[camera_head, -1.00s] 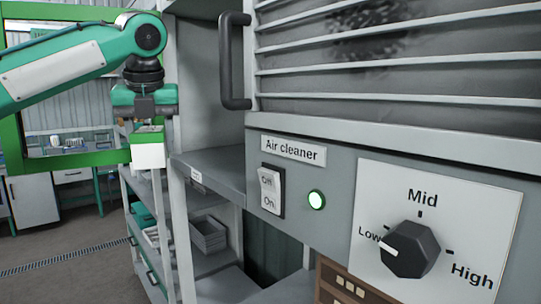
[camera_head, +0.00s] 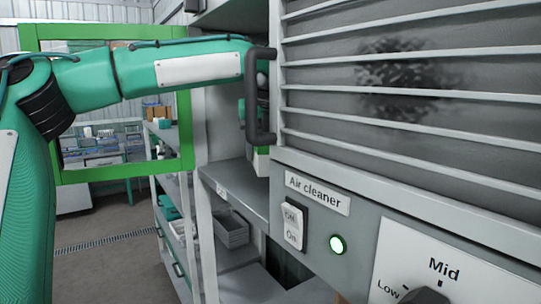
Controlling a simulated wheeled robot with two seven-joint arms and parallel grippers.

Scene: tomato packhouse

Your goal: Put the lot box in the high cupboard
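The lot box (camera_head: 261,163) is a small white box with a green top. It shows only in part behind the black handle of the air cleaner, inside the cupboard bay and at the shelf board (camera_head: 236,186). I cannot tell if it touches the board. The cupboard's green-framed glass door (camera_head: 186,130) stands open on the left. My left arm reaches across in front of the door into the bay. My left gripper is right above the box, mostly hidden by the handle, and its fingers do not show. My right gripper is out of view.
The air cleaner (camera_head: 360,220), with a slatted grille and lit green lamp, fills the right side. Its black handle (camera_head: 262,138) sticks out close to my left wrist. A grey crate (camera_head: 232,229) stands on a lower shelf. Open floor (camera_head: 105,265) lies at the lower left.

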